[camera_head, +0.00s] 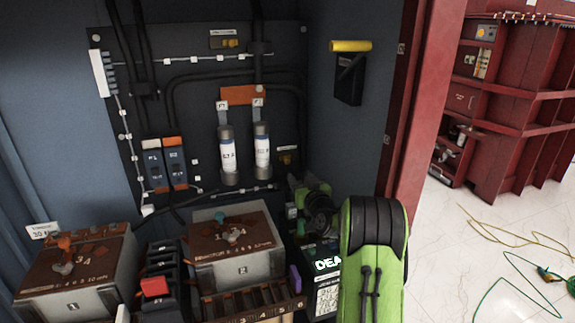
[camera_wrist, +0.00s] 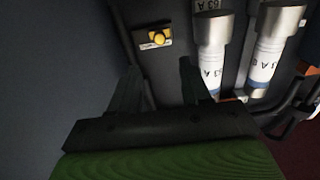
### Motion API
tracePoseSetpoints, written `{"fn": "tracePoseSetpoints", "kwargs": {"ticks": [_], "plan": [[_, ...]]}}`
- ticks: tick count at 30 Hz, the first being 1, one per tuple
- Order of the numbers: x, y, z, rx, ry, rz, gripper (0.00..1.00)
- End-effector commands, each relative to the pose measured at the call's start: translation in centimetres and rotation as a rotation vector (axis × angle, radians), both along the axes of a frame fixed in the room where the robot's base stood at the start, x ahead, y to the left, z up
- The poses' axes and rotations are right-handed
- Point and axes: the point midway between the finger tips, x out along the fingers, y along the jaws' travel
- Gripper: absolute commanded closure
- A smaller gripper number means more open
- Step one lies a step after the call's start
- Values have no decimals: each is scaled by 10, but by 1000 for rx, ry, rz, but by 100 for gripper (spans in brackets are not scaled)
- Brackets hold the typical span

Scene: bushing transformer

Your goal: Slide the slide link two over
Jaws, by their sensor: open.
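A small plate with a yellow-brass knob (camera_head: 287,157) sits low on the dark back panel, right of two white cylinders. It appears to be the plate with the yellow knob (camera_wrist: 155,38) in the wrist view. A similar plate with a brass knob (camera_head: 231,42) is at the panel's top. Either may be a slide link; I cannot read which is number two. My gripper (camera_wrist: 160,82) is open and empty, its two dark fingers spread below the knob in the wrist view, apart from it. In the head view it is partly hidden by my green arm.
White cylinders (camera_head: 227,156) marked 63 A stand beside the lower plate. Brown-topped boxes (camera_head: 235,245), a numbered terminal strip (camera_head: 255,301) and a black block with a red piece (camera_head: 155,287) crowd the front. A yellow handle (camera_head: 350,46) juts from the right wall.

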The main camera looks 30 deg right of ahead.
Motion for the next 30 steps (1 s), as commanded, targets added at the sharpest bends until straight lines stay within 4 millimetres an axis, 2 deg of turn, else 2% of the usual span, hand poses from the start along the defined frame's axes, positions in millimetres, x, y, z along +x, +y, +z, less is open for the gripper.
{"fn": "tracePoseSetpoints", "kwargs": {"ticks": [1,6,12,15,26,27,30], "plan": [[13,-2,0,-2,1,4,53],[49,-11,-1,0,1,3,53],[82,-20,-2,2,3,2,53],[93,-23,-1,0,2,2,53],[100,-25,0,2,3,1,53],[100,-25,0,2,3,1,55],[100,-25,0,2,3,1,70]]}}
